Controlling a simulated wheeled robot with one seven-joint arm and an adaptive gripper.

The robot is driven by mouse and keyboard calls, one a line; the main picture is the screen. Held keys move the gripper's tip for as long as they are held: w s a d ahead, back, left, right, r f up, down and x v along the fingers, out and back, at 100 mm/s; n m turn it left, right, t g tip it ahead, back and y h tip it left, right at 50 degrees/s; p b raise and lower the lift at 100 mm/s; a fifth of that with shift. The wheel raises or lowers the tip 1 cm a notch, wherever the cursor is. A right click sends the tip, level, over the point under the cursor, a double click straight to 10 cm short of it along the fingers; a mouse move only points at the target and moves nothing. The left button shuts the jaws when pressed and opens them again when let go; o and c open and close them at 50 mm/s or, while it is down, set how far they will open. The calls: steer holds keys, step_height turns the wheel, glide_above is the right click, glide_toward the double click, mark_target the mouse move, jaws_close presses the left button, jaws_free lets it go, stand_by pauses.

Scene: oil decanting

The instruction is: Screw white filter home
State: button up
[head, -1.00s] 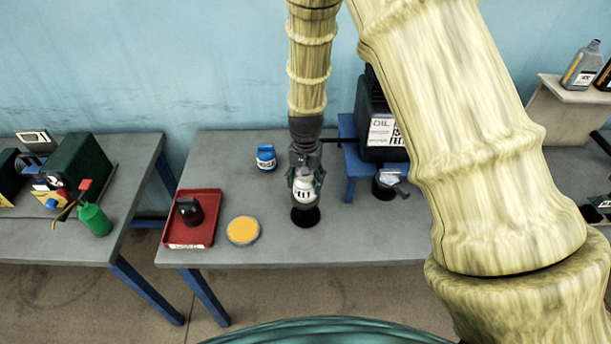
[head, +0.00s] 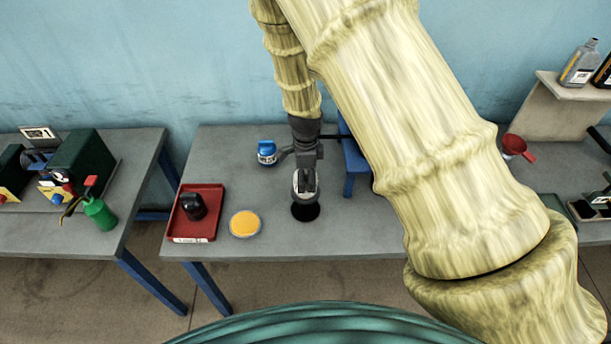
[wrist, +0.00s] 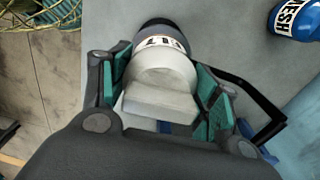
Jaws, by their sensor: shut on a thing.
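The white filter (wrist: 168,72) is between the green-padded fingers in the wrist view, its dark printed label towards the far end. A dark round base (head: 305,211) is directly below the filter on the table. The filter looks upright and on or just above that base; I cannot tell how far it is seated.
A red tray (head: 183,226) holding a black part (head: 192,205) and a yellow-filled dish (head: 245,224) are at left. A blue stand (head: 354,168) is close at right. The front table strip is clear.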

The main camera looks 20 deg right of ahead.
steer(key=o, duration=1)
steer(key=shift+r, duration=3)
